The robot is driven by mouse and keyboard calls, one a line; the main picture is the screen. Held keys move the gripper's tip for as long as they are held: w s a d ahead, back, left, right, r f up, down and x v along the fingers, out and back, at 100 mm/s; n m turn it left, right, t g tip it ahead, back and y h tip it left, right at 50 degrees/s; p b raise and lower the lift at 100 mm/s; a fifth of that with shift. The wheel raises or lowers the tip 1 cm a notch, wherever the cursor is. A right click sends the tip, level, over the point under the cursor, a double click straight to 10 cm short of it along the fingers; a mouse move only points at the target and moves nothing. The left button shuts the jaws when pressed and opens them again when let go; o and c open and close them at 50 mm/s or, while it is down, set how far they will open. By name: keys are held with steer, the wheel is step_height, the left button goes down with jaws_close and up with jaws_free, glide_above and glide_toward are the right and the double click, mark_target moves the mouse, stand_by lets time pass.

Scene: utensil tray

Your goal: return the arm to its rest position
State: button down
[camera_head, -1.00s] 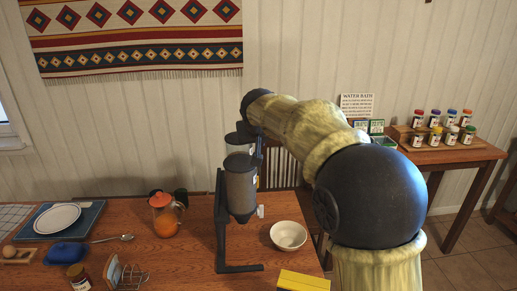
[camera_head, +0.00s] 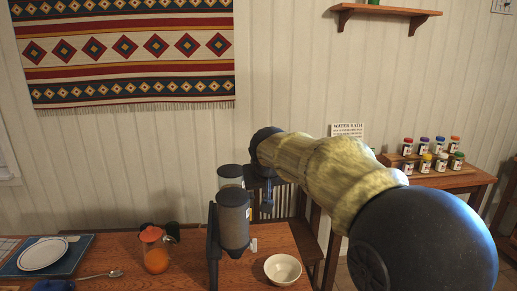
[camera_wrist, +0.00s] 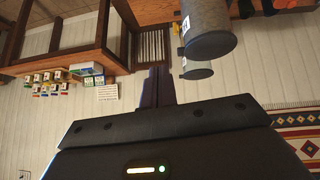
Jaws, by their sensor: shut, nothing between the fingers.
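My arm reaches in from the right in the head view, with a large dark joint at lower right and pale yellow sleeves. Its dark end hangs above the back of the wooden table (camera_head: 185,265), to the right of two grey cylinders. My gripper (camera_wrist: 158,88) shows in the wrist view with its two dark fingers together and nothing between them. The fingers point toward the wall and a slatted chair back. The wrist view is turned upside down. I see no contact between the gripper and any object.
The near grey cylinder (camera_head: 234,222) on a dark stand is close to the arm's end. A white bowl (camera_head: 282,269), an orange-filled jug (camera_head: 156,258) and a plate (camera_head: 43,253) stand on the table. A spice rack (camera_head: 436,167) is on a side table at right.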

steer(key=s+d+f+g+p, duration=0.1)
steer(key=s+d+f, duration=0.3)
steer(key=s, duration=0.4)
steer(key=s+d+f+m+g+p, duration=0.1)
steer(key=s+d+f+g+p, duration=0.1)
steer(key=s+d+f, duration=0.3)
steer(key=s+d+f+m+g+p, duration=0.1)
steer(key=s+d+f+g+p, duration=0.1)
steer(key=s+f, duration=0.5)
steer(key=s+d+p, duration=0.1)
steer(key=s+d, duration=0.1)
steer(key=s, duration=0.3)
steer(key=shift+d+f, duration=0.25)
steer(key=shift+f, duration=0.05)
